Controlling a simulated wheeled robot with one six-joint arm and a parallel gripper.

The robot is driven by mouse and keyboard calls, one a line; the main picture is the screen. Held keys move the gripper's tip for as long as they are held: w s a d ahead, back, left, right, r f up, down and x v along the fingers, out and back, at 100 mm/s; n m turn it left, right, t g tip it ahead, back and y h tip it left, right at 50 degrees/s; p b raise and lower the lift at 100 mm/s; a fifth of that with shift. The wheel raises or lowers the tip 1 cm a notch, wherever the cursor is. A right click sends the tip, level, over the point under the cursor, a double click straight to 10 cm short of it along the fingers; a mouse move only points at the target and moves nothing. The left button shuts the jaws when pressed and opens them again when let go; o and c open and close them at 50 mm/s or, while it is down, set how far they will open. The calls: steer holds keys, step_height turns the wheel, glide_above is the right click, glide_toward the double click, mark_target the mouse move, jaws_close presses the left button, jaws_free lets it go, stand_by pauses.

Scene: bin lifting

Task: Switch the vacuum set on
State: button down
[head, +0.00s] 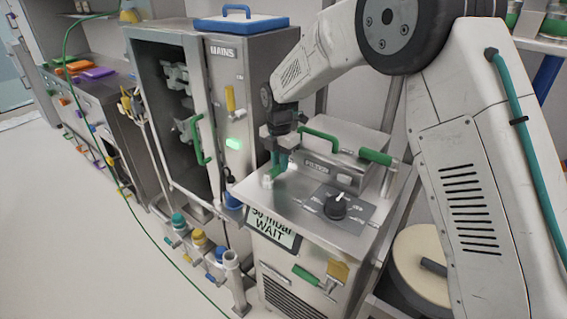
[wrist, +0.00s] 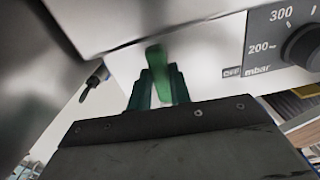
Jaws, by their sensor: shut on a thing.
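The vacuum set is the steel cabinet (head: 240,187) in the middle of the head view. Its sloped top carries a black dial (head: 335,207), and a sign on its front reads "WAIT" under a partly cropped mbar value. The dial also shows in the wrist view (wrist: 305,46), with 200 and 300 marks and a small OFF label. My gripper (head: 278,168) is over the left part of the top. In the wrist view its dark green fingers (wrist: 160,88) are shut on a green switch lever (wrist: 156,60). The lever's base is hidden in the wrist view.
A box marked FILTER (head: 335,166) with green handles stands behind the dial. A cabinet marked MAINS (head: 223,75) with a lit green lamp (head: 234,143) is to the left. Several capped pipe fittings (head: 199,240) stand low at the left. The floor (head: 60,220) further left is clear.

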mark_target(278, 164)
steer(key=shift+w+a+n, duration=0.1)
steer(key=shift+a+n, duration=0.1)
steer(key=shift+n, duration=0.2)
stand_by(0.3)
steer(key=c, duration=1.3)
jaws_free()
step_height(278, 164, up, 8)
steer(key=shift+f, duration=0.1)
